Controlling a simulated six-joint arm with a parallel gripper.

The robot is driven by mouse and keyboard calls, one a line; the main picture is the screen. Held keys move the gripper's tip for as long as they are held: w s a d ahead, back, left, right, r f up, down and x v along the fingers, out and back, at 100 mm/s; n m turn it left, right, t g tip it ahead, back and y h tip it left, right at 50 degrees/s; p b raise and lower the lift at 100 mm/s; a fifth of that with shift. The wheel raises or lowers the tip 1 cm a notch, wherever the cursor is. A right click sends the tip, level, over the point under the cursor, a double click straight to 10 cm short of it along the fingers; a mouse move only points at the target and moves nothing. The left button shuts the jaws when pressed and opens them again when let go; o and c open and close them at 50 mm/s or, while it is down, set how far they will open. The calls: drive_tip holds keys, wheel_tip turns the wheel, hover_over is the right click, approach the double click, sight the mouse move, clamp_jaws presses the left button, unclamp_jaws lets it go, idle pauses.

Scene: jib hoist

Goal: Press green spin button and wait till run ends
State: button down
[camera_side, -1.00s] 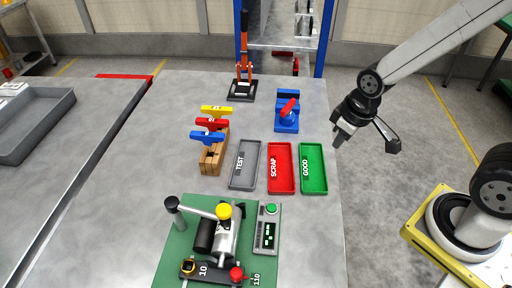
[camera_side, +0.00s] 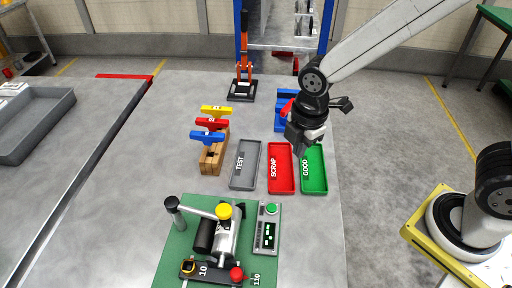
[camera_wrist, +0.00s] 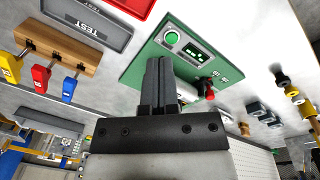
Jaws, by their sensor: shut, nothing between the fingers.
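The green button (camera_side: 271,209) sits at the top of a grey control box (camera_side: 266,240) with a lit green display whose digits I cannot read. The box stands on the right part of a green baseplate (camera_side: 175,255). The wrist view also shows the button (camera_wrist: 171,38) and the display (camera_wrist: 195,54). My gripper (camera_side: 301,151) is above the scrap and good trays, behind and to the right of the button in the side view, and apart from it. In the wrist view my gripper (camera_wrist: 160,62) has its fingers together with nothing between them.
On the baseplate stand a metal cylinder machine with a yellow knob (camera_side: 224,211) and a red knob (camera_side: 236,273). Behind are the test tray (camera_side: 246,165), the scrap tray (camera_side: 282,177), the good tray (camera_side: 316,180) and a wooden block (camera_side: 213,158) holding coloured-handled tools.

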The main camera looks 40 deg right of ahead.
sight(272, 207)
drive_tip(key=a+n+g, duration=0.1)
drive_tip(key=a+n, duration=0.5)
drive_tip(key=n, duration=0.3)
drive_tip(key=shift+a+r+n, duration=0.2)
drive_tip(key=shift+a+n, duration=0.1)
drive_tip(key=shift+a, duration=0.1)
drive_tip(key=shift+w+f, duration=0.1)
drive_tip(key=shift+f, duration=6.9)
drive_tip(key=shift+f, duration=0.95)
drive_tip(key=shift+r, duration=0.1)
wheel_tip(272, 207, up, 14)
drive_tip(key=shift+r, duration=0.25)
